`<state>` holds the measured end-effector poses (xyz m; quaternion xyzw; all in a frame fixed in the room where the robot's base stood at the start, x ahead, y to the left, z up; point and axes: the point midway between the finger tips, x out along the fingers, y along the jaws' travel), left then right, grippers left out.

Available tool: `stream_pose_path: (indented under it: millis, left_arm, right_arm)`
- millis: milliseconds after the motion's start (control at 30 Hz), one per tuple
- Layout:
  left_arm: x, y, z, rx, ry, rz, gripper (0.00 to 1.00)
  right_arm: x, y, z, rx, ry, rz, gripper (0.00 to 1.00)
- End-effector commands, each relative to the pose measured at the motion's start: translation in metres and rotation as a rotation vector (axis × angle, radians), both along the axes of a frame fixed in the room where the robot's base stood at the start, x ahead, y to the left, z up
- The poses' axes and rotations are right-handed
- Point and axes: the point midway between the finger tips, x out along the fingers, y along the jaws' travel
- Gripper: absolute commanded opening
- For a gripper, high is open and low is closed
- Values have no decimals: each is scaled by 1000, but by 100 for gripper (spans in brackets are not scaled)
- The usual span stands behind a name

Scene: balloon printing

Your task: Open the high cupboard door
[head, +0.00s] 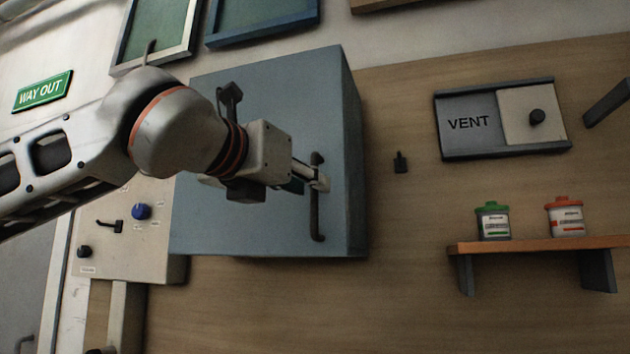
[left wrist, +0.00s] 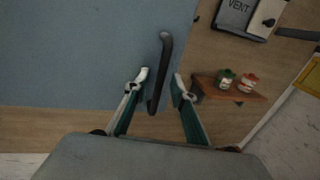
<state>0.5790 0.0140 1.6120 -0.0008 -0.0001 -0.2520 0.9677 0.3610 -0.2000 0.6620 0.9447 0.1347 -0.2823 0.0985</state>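The high cupboard (head: 270,95) is a blue-grey box on the wall, and its door looks shut. Its dark upright bar handle (head: 317,225) is near the door's right edge. My left gripper (head: 318,182) is at the handle, about midway up it. In the left wrist view the handle (left wrist: 165,48) runs between the two fingertips of my left gripper (left wrist: 162,80). The fingers are apart, with a gap showing on each side of the bar. The head view hides part of the door behind my left arm. My right gripper is not in view.
A vent panel (head: 468,123) with a knobbed slide is right of the cupboard. Below it a wooden shelf (head: 540,245) holds a green-lidded jar (head: 493,222) and a red-lidded jar (head: 566,218). A control panel (head: 125,240) is below left. The wall just right of the cupboard has a small dark hook (head: 400,162).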

Motion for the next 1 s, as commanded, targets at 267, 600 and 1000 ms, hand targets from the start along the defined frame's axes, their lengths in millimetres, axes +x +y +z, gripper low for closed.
stream_pose_path:
  millis: [267,600,1000]
  left_arm:
    - [23,-14,0,0,2,-1,25]
    - [25,-14,-1,0,1,-1,12]
    - [20,-11,-1,-2,1,-15,0]
  right_arm:
    - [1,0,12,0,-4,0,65]
    - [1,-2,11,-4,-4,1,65]
    - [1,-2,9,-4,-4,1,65]
